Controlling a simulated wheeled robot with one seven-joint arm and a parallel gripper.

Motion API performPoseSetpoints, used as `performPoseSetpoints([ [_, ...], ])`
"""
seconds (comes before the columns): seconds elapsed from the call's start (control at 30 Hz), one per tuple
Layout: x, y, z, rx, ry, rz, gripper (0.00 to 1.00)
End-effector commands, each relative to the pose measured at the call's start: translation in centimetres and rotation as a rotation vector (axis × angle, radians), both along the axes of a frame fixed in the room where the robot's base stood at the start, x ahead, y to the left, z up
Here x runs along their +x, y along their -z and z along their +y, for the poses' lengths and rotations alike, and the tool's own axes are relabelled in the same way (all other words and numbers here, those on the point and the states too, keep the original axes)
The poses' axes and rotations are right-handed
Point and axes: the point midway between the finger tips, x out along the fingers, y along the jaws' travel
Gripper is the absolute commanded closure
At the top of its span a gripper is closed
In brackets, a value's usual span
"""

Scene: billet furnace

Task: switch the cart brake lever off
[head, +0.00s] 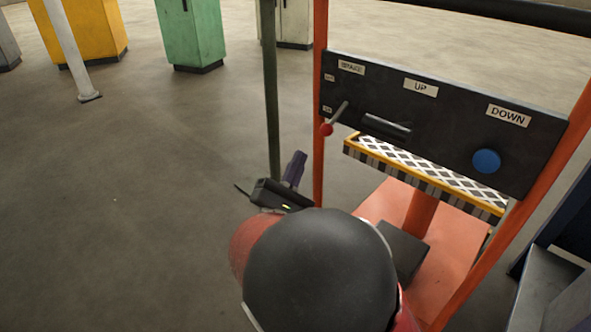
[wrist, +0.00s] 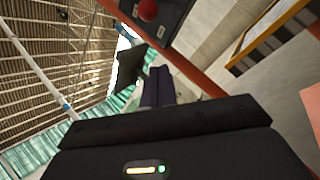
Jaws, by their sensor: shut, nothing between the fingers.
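The brake lever (head: 337,115) is a short grey rod with a red ball knob (head: 326,129) on the left end of the cart's black control panel (head: 450,118). It slants down and left, with its knob just below the lower of two small labels, whose words are too small to read surely. My gripper (head: 298,158) has purple fingers pressed together. It is apart from the lever, below and left of the knob in the head view. In the wrist view the red knob (wrist: 148,10) shows at the top, beyond the shut fingers (wrist: 158,78).
The panel also has an UP control (head: 387,126) and a blue DOWN button (head: 487,161). Orange posts (head: 319,60) flank it, and a dark green pole (head: 270,90) stands to the left. Open floor lies left.

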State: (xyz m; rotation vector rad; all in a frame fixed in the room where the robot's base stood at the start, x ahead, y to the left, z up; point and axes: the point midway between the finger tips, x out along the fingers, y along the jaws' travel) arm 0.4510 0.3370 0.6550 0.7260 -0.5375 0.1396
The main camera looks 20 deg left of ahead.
Motion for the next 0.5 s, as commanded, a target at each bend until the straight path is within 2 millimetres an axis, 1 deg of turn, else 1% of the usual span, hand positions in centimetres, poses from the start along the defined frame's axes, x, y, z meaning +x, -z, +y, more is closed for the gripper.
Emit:
performPoseSetpoints([
  [0.03,1.0,-0.7,-0.2,0.003,0.003,-0.003,1.0],
  [0.1,2.4,-1.5,-0.3,0.003,0.004,-0.002,1.0],
  [0.27,5.2,-3.2,-0.4,0.001,0.002,-0.002,1.0],
  [0.4,3.7,-4.1,-1.7,0.001,-0.002,0.001,1.0],
  [0.5,3.0,-4.5,-2.3,0.0,-0.002,0.0,1.0],
])
